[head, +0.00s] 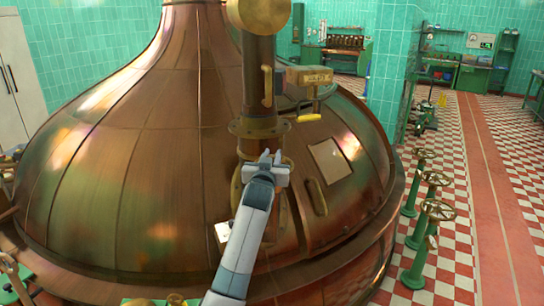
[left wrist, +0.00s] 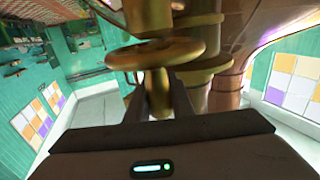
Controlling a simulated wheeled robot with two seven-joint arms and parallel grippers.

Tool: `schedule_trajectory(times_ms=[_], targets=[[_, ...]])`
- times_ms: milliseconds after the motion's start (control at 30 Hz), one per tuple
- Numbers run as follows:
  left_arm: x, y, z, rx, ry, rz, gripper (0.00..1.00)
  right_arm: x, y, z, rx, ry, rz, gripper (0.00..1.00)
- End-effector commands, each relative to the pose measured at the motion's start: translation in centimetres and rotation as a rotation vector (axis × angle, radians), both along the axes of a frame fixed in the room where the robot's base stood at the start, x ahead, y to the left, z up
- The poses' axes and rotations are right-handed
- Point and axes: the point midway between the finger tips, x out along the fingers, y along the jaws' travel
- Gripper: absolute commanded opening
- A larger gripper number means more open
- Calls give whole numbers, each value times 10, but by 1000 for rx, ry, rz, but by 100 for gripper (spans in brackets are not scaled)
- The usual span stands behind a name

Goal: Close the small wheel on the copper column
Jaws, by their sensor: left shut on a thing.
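The copper column (head: 258,75) rises in front of the big kettle, with a brass flange partway down. My left gripper (head: 271,160) reaches up to the column just below that flange. In the left wrist view, the small brass wheel (left wrist: 155,53) lies across the view just beyond my left gripper (left wrist: 160,100). Its two dark fingers are shut around the wheel's narrow middle part, close to the rim. In the head view the wheel is mostly hidden by the gripper, and I cannot tell how far it is turned. My right gripper is not in view.
The large copper kettle (head: 140,150) fills the left and middle. A sign box with a yellow handle (head: 308,76) sticks out right of the column. Several green valve stands with brass handwheels (head: 437,209) stand on the checkered floor at right. A red floor strip (head: 490,200) is clear.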

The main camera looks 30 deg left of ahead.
Motion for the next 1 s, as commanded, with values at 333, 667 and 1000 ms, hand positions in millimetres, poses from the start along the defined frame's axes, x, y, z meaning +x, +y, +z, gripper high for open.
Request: schedule_trajectory(times_ms=[333,667,1000], targets=[[0,1,1,2,-2,2,39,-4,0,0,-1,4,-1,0],[-4,-1,-1,1,-1,1,39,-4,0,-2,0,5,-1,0],[-35,-11,-2,0,-3,0,39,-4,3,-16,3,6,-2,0]])
